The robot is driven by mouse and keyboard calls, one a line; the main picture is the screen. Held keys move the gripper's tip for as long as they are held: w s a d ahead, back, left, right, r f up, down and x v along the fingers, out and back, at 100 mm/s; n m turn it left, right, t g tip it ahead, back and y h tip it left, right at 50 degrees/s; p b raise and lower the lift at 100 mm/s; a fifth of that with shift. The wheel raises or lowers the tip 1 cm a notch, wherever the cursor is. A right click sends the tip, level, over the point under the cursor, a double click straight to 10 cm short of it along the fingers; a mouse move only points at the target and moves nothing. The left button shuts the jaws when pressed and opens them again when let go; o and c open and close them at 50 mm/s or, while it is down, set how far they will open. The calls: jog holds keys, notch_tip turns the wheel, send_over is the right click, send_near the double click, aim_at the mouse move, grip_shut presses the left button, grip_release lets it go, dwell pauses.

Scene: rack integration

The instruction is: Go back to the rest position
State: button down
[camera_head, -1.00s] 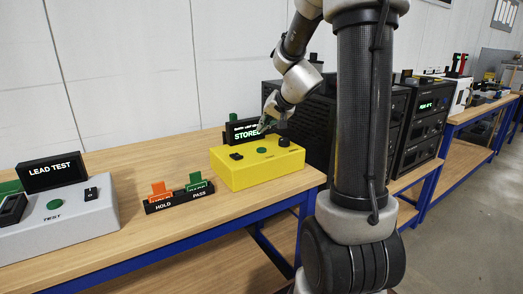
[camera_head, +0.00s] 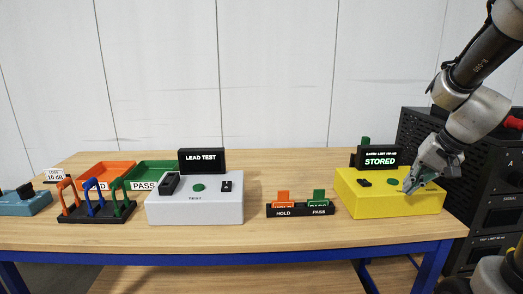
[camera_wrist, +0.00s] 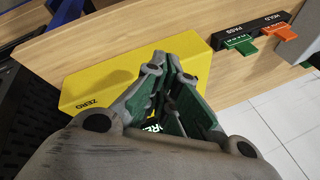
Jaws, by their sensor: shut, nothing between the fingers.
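My gripper (camera_head: 412,188) is shut and empty, just in front of and above the right part of the yellow box (camera_head: 358,203). I cannot tell whether the fingertips touch the box. The box has a black display (camera_head: 381,159) reading "STORED" and a green button (camera_head: 393,182), partly beside my fingers. In the wrist view, my gripper (camera_wrist: 168,62) has its green-lined fingers meeting at the tips over the yellow box (camera_wrist: 95,80), hiding much of its top.
A black holder (camera_head: 300,211) with HOLD and PASS tags stands left of the yellow box. A grey LEAD TEST box (camera_head: 195,208), a lead rack (camera_head: 97,214) and orange and green trays (camera_head: 150,172) stand further left. Black rack units (camera_head: 490,200) stand close on the right.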

jog(key=s+a+r+n+h, duration=0.1)
jog(key=s+a+r+n, duration=0.1)
jog(key=s, duration=0.7)
jog(key=s+a+r+n+h, duration=0.1)
jog(key=s+a+r+n, duration=0.1)
jog(key=s, duration=0.6)
notch_tip(320, 180, up, 2)
jog(key=shift+s+r+n+h, duration=0.1)
jog(key=shift+s+n+h, duration=0.25)
jog(key=shift+n, duration=0.55)
dwell(0.5)
